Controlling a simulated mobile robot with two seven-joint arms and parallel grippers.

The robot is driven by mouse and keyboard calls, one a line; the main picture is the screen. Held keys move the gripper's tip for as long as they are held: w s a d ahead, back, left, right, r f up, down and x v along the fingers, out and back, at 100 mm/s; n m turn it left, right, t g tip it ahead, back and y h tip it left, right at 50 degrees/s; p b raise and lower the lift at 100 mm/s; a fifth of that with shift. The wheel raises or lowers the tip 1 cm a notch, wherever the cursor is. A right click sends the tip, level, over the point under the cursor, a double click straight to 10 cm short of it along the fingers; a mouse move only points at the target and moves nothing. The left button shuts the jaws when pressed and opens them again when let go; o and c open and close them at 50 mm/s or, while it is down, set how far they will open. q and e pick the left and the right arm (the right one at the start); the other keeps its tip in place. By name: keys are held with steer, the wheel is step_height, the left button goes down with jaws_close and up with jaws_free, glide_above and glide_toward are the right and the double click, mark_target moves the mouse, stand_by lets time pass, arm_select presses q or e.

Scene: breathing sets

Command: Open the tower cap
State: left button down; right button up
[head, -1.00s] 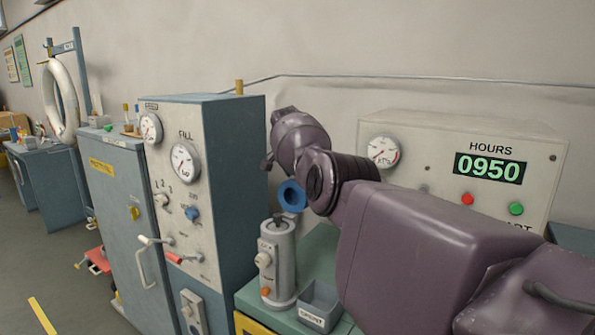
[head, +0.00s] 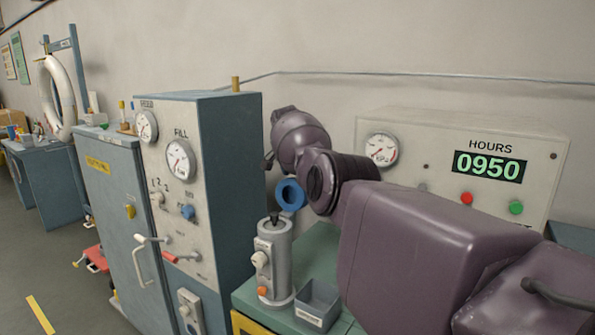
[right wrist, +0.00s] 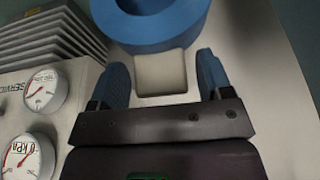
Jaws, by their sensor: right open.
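In the right wrist view a thick blue ring (right wrist: 150,28) fills the top. A pale block-like tab (right wrist: 161,73) sits below it, between the blue fingers of my open right gripper (right wrist: 163,70). The fingers stand apart on either side of the tab; I cannot tell whether either touches it. In the head view a blue ring (head: 291,194) shows under my right wrist, above the green bench; my arm hides what is behind it, and the fingers are not clear. I cannot tell for sure which part is the tower cap. My left gripper is out of view.
A grey cylinder (head: 273,262) with knobs and a small open bin (head: 318,304) stand on the green bench (head: 320,252). A gauge cabinet (head: 230,180) stands left of it. An hours panel (head: 535,178) is behind my arm. Gauges (right wrist: 42,90) and grey fins (right wrist: 50,45) lie left in the wrist view.

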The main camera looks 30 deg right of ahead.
mark_target(291, 182)
steer(key=shift+a+r, duration=0.1)
steer(key=shift+a, duration=0.05)
steer(key=shift+a+r, duration=0.1)
steer(key=shift+r, duration=0.45)
steer(key=p+v, duration=0.1)
steer(key=v, duration=0.8)
steer(key=shift+s+r, duration=0.15)
steer(key=shift+r, duration=0.15)
